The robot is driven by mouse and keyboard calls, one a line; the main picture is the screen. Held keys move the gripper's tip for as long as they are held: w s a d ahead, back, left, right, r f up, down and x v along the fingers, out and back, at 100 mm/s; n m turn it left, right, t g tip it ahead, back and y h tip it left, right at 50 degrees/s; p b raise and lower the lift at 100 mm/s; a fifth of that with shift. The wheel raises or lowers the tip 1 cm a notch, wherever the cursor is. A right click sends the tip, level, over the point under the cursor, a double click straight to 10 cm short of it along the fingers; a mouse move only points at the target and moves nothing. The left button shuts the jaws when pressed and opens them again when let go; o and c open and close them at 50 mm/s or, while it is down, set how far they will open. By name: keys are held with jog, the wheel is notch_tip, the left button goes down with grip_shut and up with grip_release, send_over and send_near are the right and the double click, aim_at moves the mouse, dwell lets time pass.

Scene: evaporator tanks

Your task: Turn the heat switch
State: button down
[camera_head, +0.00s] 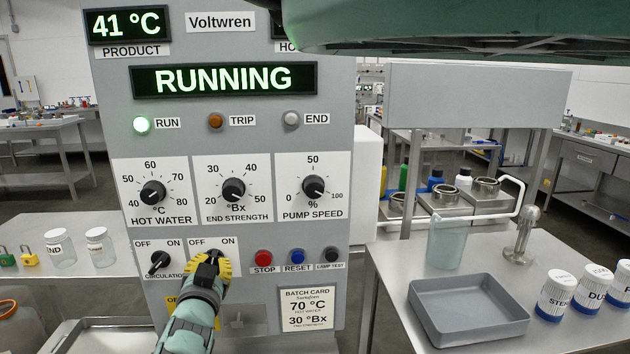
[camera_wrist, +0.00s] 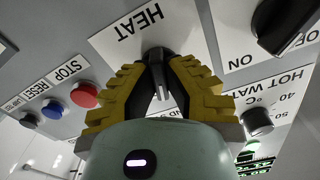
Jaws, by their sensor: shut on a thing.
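The heat switch (camera_wrist: 157,60) is a black knob on a white plate with a HEAT label, which appears upside down in the wrist view. My gripper (camera_wrist: 158,85) has its yellow fingers closed on both sides of this knob. In the head view my gripper (camera_head: 208,268) reaches the lower part of the grey control panel (camera_head: 235,120) and covers most of the heat switch and its label. The OFF and ON marks above it show. Which way the knob points is hard to tell.
The circulation switch (camera_head: 160,262) is close on the left. STOP (camera_head: 264,257), RESET (camera_head: 298,256) and LAMP TEST (camera_head: 332,254) buttons are close on the right. Three dials sit above. The display reads RUNNING and the RUN lamp (camera_head: 141,125) glows green. A grey tray (camera_head: 468,300) lies on the right table.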

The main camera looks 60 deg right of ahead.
jog(key=shift+f, duration=0.1)
jog(key=shift+s+f+m+b, duration=0.1)
jog(key=shift+m+b, duration=0.45)
jog(key=shift+m, duration=0.55)
